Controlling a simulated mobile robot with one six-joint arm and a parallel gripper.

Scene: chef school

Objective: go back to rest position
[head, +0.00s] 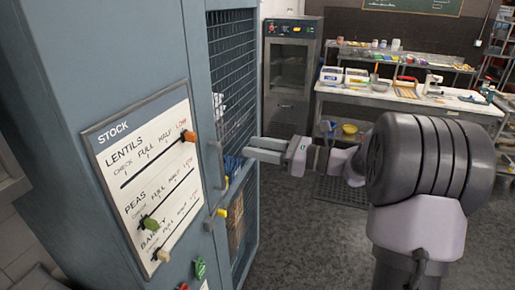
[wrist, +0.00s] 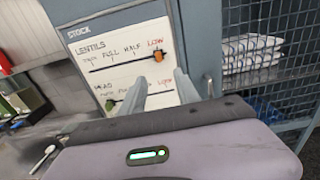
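My gripper (head: 262,150) is held out in front of the blue-grey cabinet, to the right of the stock board (head: 113,142) in the head view. Its two fingers are apart with nothing between them; the wrist view shows them too (wrist: 160,88), with the board behind. On the board, the orange lentils slider (head: 190,136) is at the right end, under LOW. It also shows in the wrist view (wrist: 158,56). The green peas slider (head: 151,224) and the cream slider (head: 163,255) below it sit near the left ends of their lines.
The cabinet's mesh door (head: 234,75) is close to my gripper; folded white stacks (wrist: 250,52) lie behind it. A cluttered worktable (head: 400,98) and a grey oven-like unit (head: 289,75) stand at the back. The floor (head: 310,225) between cabinet and arm is clear.

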